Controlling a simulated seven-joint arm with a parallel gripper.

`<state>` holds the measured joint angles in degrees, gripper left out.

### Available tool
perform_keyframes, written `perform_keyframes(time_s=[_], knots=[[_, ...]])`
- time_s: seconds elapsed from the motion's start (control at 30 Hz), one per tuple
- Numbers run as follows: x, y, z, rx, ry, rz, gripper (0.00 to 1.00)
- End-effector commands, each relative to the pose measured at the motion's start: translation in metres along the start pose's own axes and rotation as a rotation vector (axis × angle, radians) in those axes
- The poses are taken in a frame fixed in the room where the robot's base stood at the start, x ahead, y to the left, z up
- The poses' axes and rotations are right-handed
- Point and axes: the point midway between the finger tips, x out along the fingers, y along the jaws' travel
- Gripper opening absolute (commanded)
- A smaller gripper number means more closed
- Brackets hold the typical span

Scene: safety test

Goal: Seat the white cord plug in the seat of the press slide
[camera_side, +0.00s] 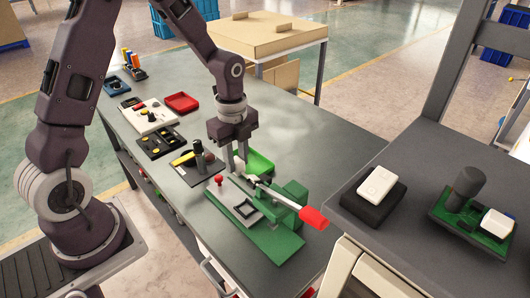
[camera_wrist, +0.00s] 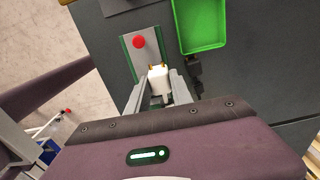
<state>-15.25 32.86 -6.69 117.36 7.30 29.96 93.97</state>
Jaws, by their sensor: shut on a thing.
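My gripper (camera_side: 242,168) is shut on the white cord plug (camera_wrist: 158,82), which sits between the two fingers in the wrist view with its gold prongs pointing away from my wrist. In the side view the fingers point down beside the green press (camera_side: 276,240), and the plug is small and partly hidden. The press slide (camera_side: 232,201) is a light grey plate with a red knob (camera_side: 219,180) and a dark square frame (camera_side: 246,210). The knob also shows just beyond the plug in the wrist view (camera_wrist: 139,42). I cannot tell whether the plug touches the slide.
The press lever has a red handle (camera_side: 312,218) at the right. A green tray (camera_side: 260,163) lies just behind the gripper. A black cord part (camera_wrist: 195,72) lies beside the fingers. A red tray (camera_side: 182,102) and several fixtures stand at left. The bench behind the green tray is clear.

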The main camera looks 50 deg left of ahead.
Motion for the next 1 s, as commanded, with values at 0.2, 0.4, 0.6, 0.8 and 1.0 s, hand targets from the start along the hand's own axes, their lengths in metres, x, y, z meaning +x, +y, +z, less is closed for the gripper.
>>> perform_keyframes(time_s=[0.2, 0.4, 0.6, 0.8, 1.0], knots=[[0.001, 0.028, 0.001, -0.012, 0.001, 0.003, 0.00], [0.022, 0.028, 0.000, -0.012, 0.002, 0.006, 0.00], [0.043, 0.028, 0.000, -0.012, 0.001, 0.005, 0.00], [0.052, 0.027, 0.000, -0.012, 0.001, 0.003, 0.00], [0.053, 0.027, 0.000, -0.012, 0.001, 0.003, 0.00]])
